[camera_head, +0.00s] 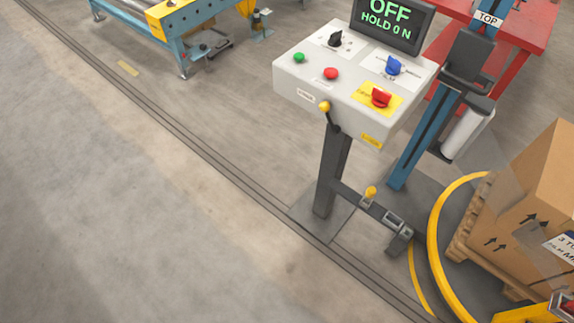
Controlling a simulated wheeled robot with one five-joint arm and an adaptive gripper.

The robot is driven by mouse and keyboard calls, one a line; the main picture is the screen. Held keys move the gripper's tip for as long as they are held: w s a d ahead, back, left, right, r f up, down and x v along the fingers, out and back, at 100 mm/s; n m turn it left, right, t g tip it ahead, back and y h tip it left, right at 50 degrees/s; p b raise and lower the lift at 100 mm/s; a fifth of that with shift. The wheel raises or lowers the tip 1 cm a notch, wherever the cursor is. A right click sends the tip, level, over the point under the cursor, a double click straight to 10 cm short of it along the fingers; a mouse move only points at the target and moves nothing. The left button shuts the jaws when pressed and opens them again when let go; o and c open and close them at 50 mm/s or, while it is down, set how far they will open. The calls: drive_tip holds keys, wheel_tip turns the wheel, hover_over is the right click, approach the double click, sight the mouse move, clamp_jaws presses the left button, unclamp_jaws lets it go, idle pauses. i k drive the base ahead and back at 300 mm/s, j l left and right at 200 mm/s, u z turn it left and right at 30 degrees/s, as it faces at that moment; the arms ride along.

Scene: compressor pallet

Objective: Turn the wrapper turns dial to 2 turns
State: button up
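The wrapper's control box (310,88) is a pale grey panel on a dark post. It carries a black knob (336,39) on a white plate at the back left, a blue knob (393,66) on a white plate at the right, and a red knob (380,97) on a yellow plate at the front right. The plate labels are too small to read, so I cannot tell which knob is the turns dial or its setting. The screen (391,19) behind reads "OFF" and "HOLD 0 N".
Green (299,57) and red (331,74) buttons sit on the panel; a yellow-knobbed lever (325,106) is at its front. A blue mast (420,140), film roll (467,132), yellow ring (434,240) and cartons (535,190) stand right. Floor at left is clear.

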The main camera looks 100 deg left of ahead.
sight(335, 41)
drive_tip(key=u, duration=2.95)
drive_tip(key=i+j+u, duration=0.1)
drive_tip(key=i+u, duration=0.7)
drive_tip(key=u, duration=0.2)
drive_tip(key=i+l+u, duration=0.2)
drive_tip(key=i+u, duration=0.15)
drive_tip(key=u, duration=0.15)
drive_tip(key=i+l+u, duration=0.3)
drive_tip(key=u, duration=0.2)
drive_tip(key=i+l+u, duration=0.3)
drive_tip(key=l+u, duration=0.2)
